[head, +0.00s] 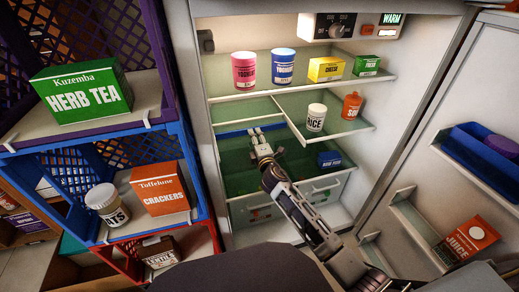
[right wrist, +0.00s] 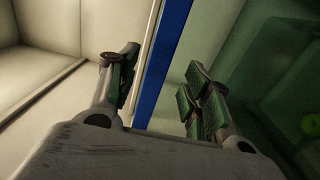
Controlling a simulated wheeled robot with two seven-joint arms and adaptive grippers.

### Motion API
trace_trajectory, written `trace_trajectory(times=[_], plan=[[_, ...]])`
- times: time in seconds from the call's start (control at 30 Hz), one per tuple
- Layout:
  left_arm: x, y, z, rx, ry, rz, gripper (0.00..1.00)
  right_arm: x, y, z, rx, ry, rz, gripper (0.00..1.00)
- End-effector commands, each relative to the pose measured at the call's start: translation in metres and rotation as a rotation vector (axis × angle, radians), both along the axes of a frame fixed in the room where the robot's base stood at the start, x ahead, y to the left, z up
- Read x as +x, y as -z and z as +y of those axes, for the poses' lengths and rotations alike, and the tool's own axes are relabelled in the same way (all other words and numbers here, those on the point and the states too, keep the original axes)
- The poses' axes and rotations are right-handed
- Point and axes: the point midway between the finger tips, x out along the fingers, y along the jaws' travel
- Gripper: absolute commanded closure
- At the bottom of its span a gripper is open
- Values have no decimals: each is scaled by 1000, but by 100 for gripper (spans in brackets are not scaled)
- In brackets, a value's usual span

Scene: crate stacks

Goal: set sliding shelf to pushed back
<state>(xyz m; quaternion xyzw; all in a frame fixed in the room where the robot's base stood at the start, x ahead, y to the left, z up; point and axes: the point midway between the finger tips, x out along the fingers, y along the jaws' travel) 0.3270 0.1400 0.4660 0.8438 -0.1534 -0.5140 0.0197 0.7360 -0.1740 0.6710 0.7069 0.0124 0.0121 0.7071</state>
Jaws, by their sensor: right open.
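The refrigerator's glass shelf has a left section with a blue front edge (head: 232,133). I take this as the sliding shelf; how far it slides is not clear. My right gripper (head: 267,132) is at that edge, above the green-tinted drawer area. In the right wrist view, the right gripper (right wrist: 160,90) is open, with the blue edge strip (right wrist: 163,62) running between its two fingers in the picture. I cannot tell whether the fingers touch it. My left gripper is not in view.
A rice tub (head: 316,118) and an orange jar (head: 351,106) stand on the shelf's right section. Yogurt tubs (head: 244,70) and boxes stand above. The open door (head: 425,130) is at right, with a juice box (head: 468,240). Crates with a herb tea box (head: 82,88) are at left.

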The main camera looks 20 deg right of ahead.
Motion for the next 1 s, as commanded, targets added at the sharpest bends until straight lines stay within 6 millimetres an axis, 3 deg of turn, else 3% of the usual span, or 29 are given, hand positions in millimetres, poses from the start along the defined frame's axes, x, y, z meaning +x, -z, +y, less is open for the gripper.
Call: trace_trajectory(times=[0.6, 1.0], plan=[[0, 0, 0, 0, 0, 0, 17, -52, 1, -2, 0, 0, 1, 51], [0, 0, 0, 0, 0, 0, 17, -57, 0, -2, 0, 1, 0, 51]])
